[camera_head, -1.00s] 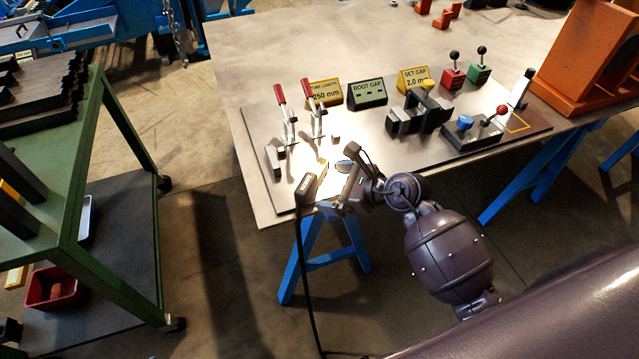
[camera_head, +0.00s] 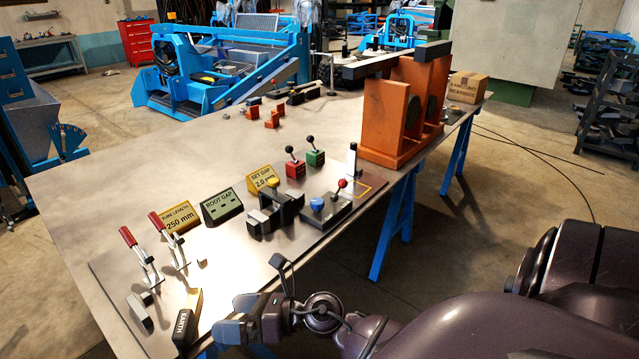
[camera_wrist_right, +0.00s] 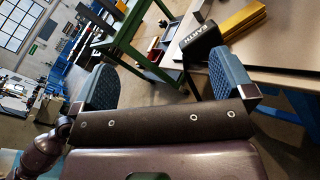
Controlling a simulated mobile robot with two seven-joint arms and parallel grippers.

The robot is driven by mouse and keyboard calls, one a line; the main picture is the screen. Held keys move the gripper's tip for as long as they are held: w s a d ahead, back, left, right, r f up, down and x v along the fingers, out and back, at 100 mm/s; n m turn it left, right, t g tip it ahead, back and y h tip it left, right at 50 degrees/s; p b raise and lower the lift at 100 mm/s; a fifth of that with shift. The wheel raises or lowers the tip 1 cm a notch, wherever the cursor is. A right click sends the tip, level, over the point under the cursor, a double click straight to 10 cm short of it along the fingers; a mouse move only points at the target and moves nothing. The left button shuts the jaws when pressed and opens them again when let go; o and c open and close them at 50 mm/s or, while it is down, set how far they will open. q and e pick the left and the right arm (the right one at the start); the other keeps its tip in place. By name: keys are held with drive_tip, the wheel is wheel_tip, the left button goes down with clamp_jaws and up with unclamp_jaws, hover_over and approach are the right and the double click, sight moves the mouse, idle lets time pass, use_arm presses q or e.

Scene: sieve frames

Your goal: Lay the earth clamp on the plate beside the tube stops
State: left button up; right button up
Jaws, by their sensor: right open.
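The earth clamp (camera_head: 187,320) is a dark block with an EARTH label and a yellowish strip at its far end. It lies at the near left edge of the plate (camera_head: 115,287), beside a grey block (camera_head: 140,309) that may be a tube stop; a small grey block (camera_head: 202,263) stands farther in. My right gripper (camera_head: 240,316) is just right of the clamp, apart from it. In the right wrist view its fingers (camera_wrist_right: 160,85) are spread with nothing between them, and the clamp (camera_wrist_right: 200,42) lies beyond the right-hand finger. My left gripper is not in view.
Two red-handled toggle clamps (camera_head: 138,255) stand behind the grey block. Signs, including ROOT GAP (camera_head: 222,206), a dark clamp fixture (camera_head: 275,212) and a control box (camera_head: 327,210) line the plate. An orange frame (camera_head: 388,125) stands farther right.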

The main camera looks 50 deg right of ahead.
drive_tip(key=s+d+f+m+t+h, duration=0.25)
drive_tip(key=m+h, duration=0.25)
drive_tip(key=m, duration=0.7)
drive_tip(key=s+d+f+m+t+h, duration=0.2)
drive_tip(key=s+d+f+m+h, duration=0.15)
drive_tip(key=m, duration=0.75)
drive_tip(key=s+f+m+g+h, duration=0.2)
drive_tip(key=s+f+m+g, duration=0.4)
drive_tip(key=m, duration=0.8)
drive_tip(key=s+d+f, duration=0.1)
drive_tip(key=s+f, duration=0.2)
drive_tip(key=f, duration=0.1)
drive_tip(key=shift+f+g+h, duration=0.25)
drive_tip(key=shift+g+h, duration=0.1)
